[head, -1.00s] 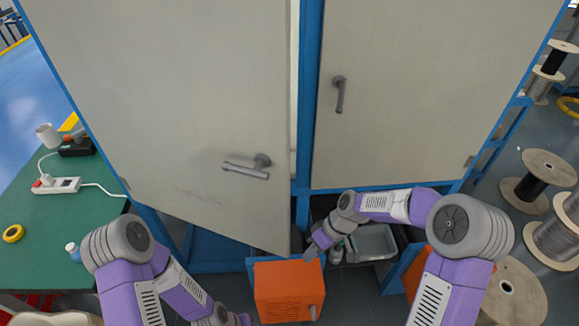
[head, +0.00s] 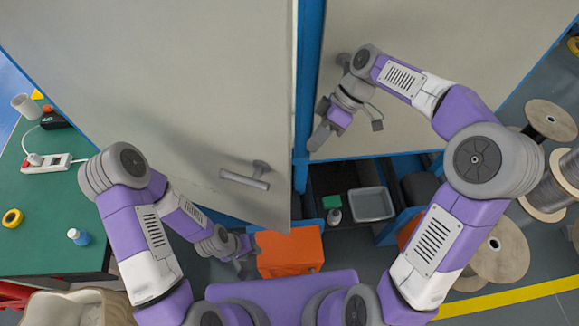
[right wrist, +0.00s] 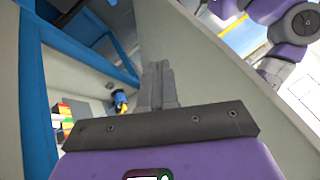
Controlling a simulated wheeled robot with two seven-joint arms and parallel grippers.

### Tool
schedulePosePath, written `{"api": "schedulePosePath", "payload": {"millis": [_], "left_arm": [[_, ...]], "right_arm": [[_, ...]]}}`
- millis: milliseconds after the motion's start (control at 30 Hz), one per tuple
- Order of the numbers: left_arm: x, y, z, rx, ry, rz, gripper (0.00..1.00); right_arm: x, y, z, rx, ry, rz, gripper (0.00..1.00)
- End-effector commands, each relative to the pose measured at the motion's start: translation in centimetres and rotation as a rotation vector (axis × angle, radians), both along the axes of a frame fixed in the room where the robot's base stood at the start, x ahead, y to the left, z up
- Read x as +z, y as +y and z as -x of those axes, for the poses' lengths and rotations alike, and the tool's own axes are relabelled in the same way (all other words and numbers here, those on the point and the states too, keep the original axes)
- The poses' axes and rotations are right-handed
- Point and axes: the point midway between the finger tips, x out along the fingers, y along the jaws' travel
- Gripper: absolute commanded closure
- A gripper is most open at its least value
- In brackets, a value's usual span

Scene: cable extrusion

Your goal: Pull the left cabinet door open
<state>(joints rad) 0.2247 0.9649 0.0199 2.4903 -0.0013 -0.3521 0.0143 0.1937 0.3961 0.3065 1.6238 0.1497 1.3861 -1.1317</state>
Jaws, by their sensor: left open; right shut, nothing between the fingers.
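The left cabinet door (head: 150,90) is a grey panel standing ajar, its free edge swung out from the blue frame. Its lever handle (head: 245,177) sits low near that edge, with no gripper on it. My right gripper (head: 319,138) is shut and empty, near the blue centre post beside the door's free edge. In the right wrist view its closed fingers (right wrist: 157,88) point into the gap, with the cabinet interior on the left and the pale door panel (right wrist: 205,60) on the right. Contact cannot be told. My left gripper (head: 243,262) is open, low in front of the door's bottom edge.
The right cabinet door (head: 420,60) is closed, its handle partly behind my right arm. An orange box (head: 289,252) stands below the doors. A green table (head: 50,225) is on the left, cable spools (head: 500,255) on the right. Coloured items (right wrist: 63,120) lie inside the cabinet.

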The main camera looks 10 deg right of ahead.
Motion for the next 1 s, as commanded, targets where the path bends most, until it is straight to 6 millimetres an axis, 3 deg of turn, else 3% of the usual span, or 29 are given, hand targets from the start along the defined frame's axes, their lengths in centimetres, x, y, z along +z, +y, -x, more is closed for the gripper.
{"api": "schedulePosePath", "payload": {"millis": [467,700,1000], "left_arm": [[-0.9,0.0,0.0,0.000,0.000,0.000,0.57],[-0.7,0.0,0.0,0.000,0.000,0.000,0.57],[-0.7,0.0,0.0,0.000,0.000,0.000,0.57]], "right_arm": [[-7.7,5.2,2.7,0.003,0.006,0.001,1.00],[-7.4,6.4,5.4,0.000,0.001,0.001,1.00],[-7.4,6.8,6.1,-0.001,0.001,0.000,1.00]]}}
